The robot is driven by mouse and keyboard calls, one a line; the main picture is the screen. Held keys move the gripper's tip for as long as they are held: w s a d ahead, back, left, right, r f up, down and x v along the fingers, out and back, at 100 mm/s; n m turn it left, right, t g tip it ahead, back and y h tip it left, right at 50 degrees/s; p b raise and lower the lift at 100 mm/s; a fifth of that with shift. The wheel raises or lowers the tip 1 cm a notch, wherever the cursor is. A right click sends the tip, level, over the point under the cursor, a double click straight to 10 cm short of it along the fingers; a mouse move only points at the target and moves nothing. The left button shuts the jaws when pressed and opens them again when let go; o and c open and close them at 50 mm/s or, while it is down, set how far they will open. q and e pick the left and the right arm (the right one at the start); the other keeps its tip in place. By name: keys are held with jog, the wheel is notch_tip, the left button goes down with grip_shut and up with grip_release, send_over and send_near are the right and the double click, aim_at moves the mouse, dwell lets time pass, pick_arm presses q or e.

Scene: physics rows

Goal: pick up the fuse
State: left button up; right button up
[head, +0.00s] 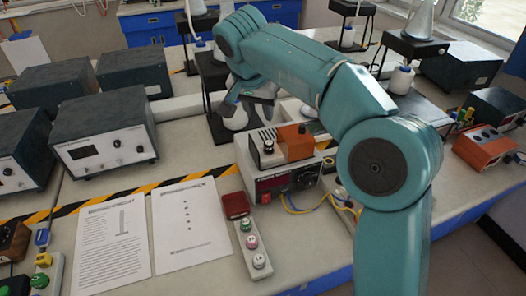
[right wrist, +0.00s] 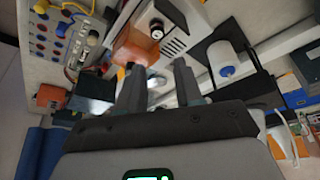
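I cannot make out the fuse for certain in either view. My right arm comes in from the lower right of the head view and reaches over the bench. Its gripper (head: 246,90) hangs above the bench behind the power unit (head: 285,184), partly hidden against dark stands. In the right wrist view the two dark fingers of this gripper (right wrist: 158,76) stand apart, with nothing seen held between them. An orange-brown block (right wrist: 138,48) shows beyond the fingers. My left gripper is in neither view.
Dark instrument boxes (head: 102,140) fill the left of the bench. Two printed sheets (head: 187,222) and a small box with coloured buttons (head: 250,240) lie in front. Black stands (head: 416,46) and an orange device (head: 484,150) are at the right. Wires lie beside the power unit.

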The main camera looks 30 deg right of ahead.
send_over(269, 143)
jog(key=s+a, duration=0.2)
jog(key=f, duration=0.9)
jog(key=shift+w, duration=0.25)
jog(key=shift+s+f, duration=0.25)
jog(key=x, duration=0.5)
jog(key=shift+w+d+p, duration=0.1)
jog(key=shift+w+p, duration=0.2)
jog(key=shift+w, duration=0.1)
jog(key=shift+f, duration=0.25)
grip_shut()
